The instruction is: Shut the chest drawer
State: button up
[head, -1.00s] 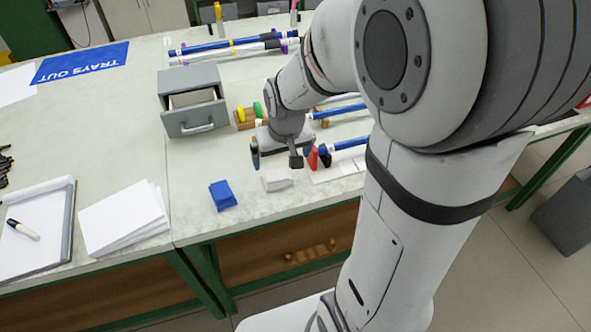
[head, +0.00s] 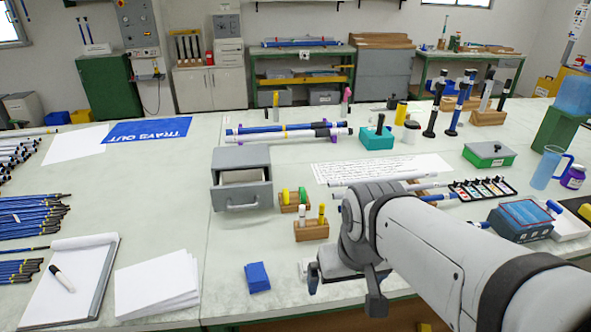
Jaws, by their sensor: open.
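The small grey chest (head: 240,157) stands on the workbench left of centre in the head view. Its drawer (head: 243,198) is pulled out toward the front, with its open top showing a pale inside and a bar handle on its front. My gripper (head: 345,290) is to the right of the drawer and nearer the bench's front edge, apart from it. Its two fingers are spread, with nothing seen between them.
A wooden block with pegs (head: 311,230) and a smaller one with discs (head: 294,203) stand close right of the drawer. A blue pad (head: 257,277) lies in front. White sheets (head: 157,289) lie front left.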

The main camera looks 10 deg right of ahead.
aim_at(245, 190)
jog(key=k, duration=0.9)
jog(key=u, duration=0.45)
jog(key=i, duration=1.35)
jog(key=z, duration=0.45)
